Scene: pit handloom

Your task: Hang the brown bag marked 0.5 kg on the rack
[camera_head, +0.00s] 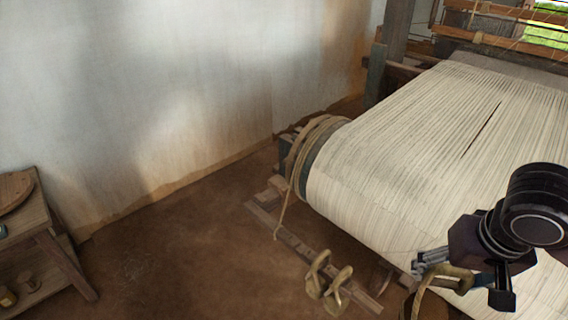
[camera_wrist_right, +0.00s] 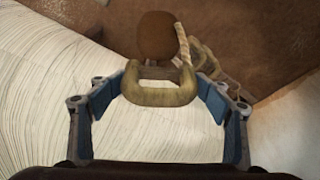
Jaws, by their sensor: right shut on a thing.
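A brown bag (camera_head: 428,306) hangs at the bottom edge of the head view, mostly cut off by the frame. Its tan looped handle (camera_head: 440,275) rises to my right gripper (camera_head: 452,278). In the right wrist view the handle (camera_wrist_right: 160,92) lies across between the two blue-padded fingers, and the round brown bag (camera_wrist_right: 156,36) shows beyond it. My right gripper is shut on this handle. No weight mark can be read on the bag. My left gripper is not in view. I cannot make out a rack for certain.
The loom's cream warp roll (camera_head: 335,170) fills the right, beneath my right arm. Tan loops (camera_head: 328,284) stand by a low wooden beam (camera_head: 305,255) on the floor. A wooden table (camera_head: 50,240) stands at the left by the wall. Brown floor between is clear.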

